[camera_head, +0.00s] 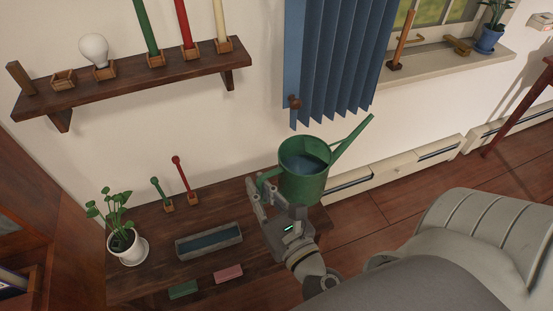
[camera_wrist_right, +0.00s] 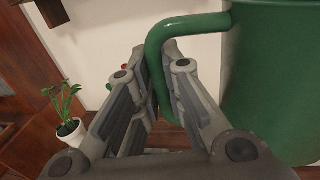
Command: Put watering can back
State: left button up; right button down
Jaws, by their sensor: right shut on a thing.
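The green watering can (camera_head: 304,184) is upright in my right gripper (camera_head: 266,190), in front of the wall at the right end of the low wooden table. Its spout points up and to the right, and its open top shows a dark bluish inside. In the right wrist view the gripper (camera_wrist_right: 160,75) is shut on the can's handle (camera_wrist_right: 157,60), and the can's body (camera_wrist_right: 275,85) fills the right side. The can hides part of the table's right end, and I cannot tell whether its base touches anything. My left gripper is not in view.
The low table (camera_head: 150,280) bears a potted plant (camera_head: 127,245), a grey trough (camera_head: 209,241), green and pink blocks and two small sticks in holders. A wall shelf (camera_head: 135,85) holds a bulb and candles. A blue curtain (camera_head: 335,60) hangs close behind the can.

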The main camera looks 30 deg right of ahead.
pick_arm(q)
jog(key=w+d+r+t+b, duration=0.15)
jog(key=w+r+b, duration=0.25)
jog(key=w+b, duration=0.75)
pick_arm(e)
notch_tip(320, 180, down, 12)
jog(key=w+a+m+h, duration=0.1)
jog(key=a+m+h, duration=0.1)
jog(key=h, duration=0.1)
jog(key=shift+g, duration=0.3)
jog(key=w+d+f+b, duration=0.1)
jog(key=w+f, duration=0.3)
jog(key=w+d+f+b, duration=0.2)
jog(key=w+f, duration=0.2)
jog(key=w, duration=0.1)
jog(key=w+d+f+b, duration=0.1)
jog(key=w+d+f, duration=0.1)
jog(key=w+f, duration=0.2)
jog(key=shift+w+d, duration=0.15)
jog(key=shift+w, duration=0.05)
jog(key=shift+f+b, duration=0.5)
jog(key=shift+b, duration=0.1)
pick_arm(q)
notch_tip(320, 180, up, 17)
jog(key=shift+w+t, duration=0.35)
pick_arm(e)
jog(key=shift+f, duration=0.1)
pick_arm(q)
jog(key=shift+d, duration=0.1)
